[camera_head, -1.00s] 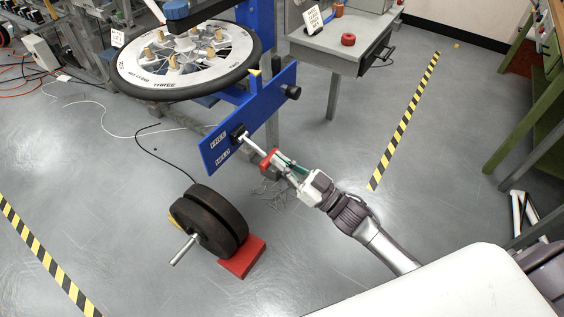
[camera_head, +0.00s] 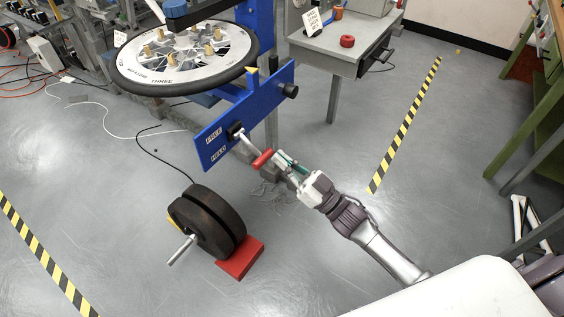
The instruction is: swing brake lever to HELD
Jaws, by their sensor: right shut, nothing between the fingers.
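The brake lever is a light metal rod with a red grip (camera_head: 262,158). It pivots at a black hub on the blue panel (camera_head: 270,92) and points down and to the right in the head view. The panel carries a FREE label (camera_head: 213,136) with a HELD label (camera_head: 218,153) below it, both left of the hub. I cannot tell which label the lever lines up with. My right gripper (camera_head: 280,160) is shut and empty, just right of the red grip, close to it but seemingly apart. My left gripper is not in view.
A large wheel (camera_head: 135,82) marked THREE lies flat above and left of the panel. Dark weight discs (camera_head: 205,222) stand on the floor beside a red block (camera_head: 240,258). A grey bench (camera_head: 330,58) stands at the back. Open floor lies to the right.

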